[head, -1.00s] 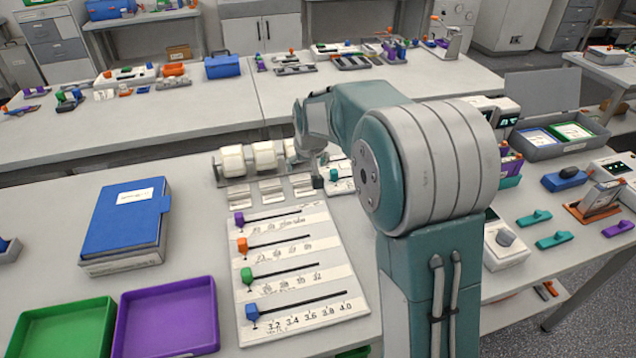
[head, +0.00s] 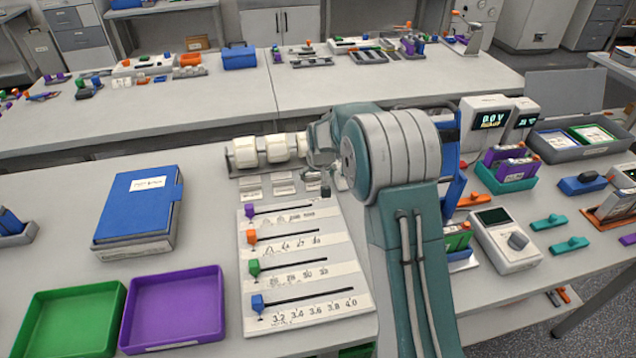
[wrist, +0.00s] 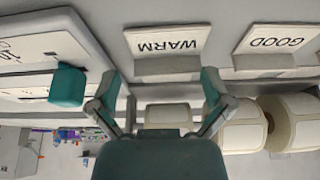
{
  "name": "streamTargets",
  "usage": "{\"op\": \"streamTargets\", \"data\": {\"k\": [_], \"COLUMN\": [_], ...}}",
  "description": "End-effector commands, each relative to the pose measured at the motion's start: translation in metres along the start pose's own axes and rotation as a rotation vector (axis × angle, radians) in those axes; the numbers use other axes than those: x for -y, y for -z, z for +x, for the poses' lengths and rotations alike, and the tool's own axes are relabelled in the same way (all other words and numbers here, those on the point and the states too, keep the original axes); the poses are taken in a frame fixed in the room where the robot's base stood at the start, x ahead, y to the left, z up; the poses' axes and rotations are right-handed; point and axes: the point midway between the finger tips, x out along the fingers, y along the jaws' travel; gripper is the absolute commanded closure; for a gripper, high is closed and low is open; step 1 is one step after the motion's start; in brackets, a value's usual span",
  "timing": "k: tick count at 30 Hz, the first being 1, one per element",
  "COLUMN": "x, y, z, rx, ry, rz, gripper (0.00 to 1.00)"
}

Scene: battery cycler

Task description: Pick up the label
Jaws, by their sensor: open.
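White label rolls stand in a row on a holder at the back of the near bench, with one at the left (head: 243,152) and one in the middle (head: 275,148). Small white cards (head: 252,194) lie in front of them. In the wrist view, upside down, a card reading WARM (wrist: 168,45) and one reading GOOD (wrist: 276,40) show, with a cream-white label piece (wrist: 168,115) between my fingers. My gripper (wrist: 160,92) is open, its fingers either side of that piece; I cannot tell if they touch it. In the head view my arm mostly hides the gripper.
A slider board (head: 300,270) lies in front of the rolls. A blue binder (head: 140,210) and green (head: 65,325) and purple (head: 173,305) trays are at left. A teal knob (wrist: 67,87) is near the left finger. A meter (head: 503,240) stands right of my arm.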

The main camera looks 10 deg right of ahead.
Motion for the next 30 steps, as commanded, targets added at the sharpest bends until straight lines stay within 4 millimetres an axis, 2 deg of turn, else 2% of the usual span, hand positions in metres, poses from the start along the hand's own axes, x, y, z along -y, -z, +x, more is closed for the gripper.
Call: {"op": "streamTargets", "data": {"k": [8,9,11,14,22,30], "x": [-0.0005,-0.0012,-0.0022,-0.0026,-0.0002,-0.0001], "y": [-0.0001,-0.0001,-0.0001,-0.0001,-0.0002,-0.0004], "z": [0.0037,0.0037,0.0036,0.0035,0.0034,0.0037], "rx": [0.0,0.0,0.0,0.0,0.0,0.001], "ry": [0.001,0.001,0.002,0.003,0.001,0.001], "rz": [-0.001,-0.001,-0.001,0.0,-0.001,-0.001], "gripper": [0.0,0.17,0.25,0.42,0.98,1.0]}}
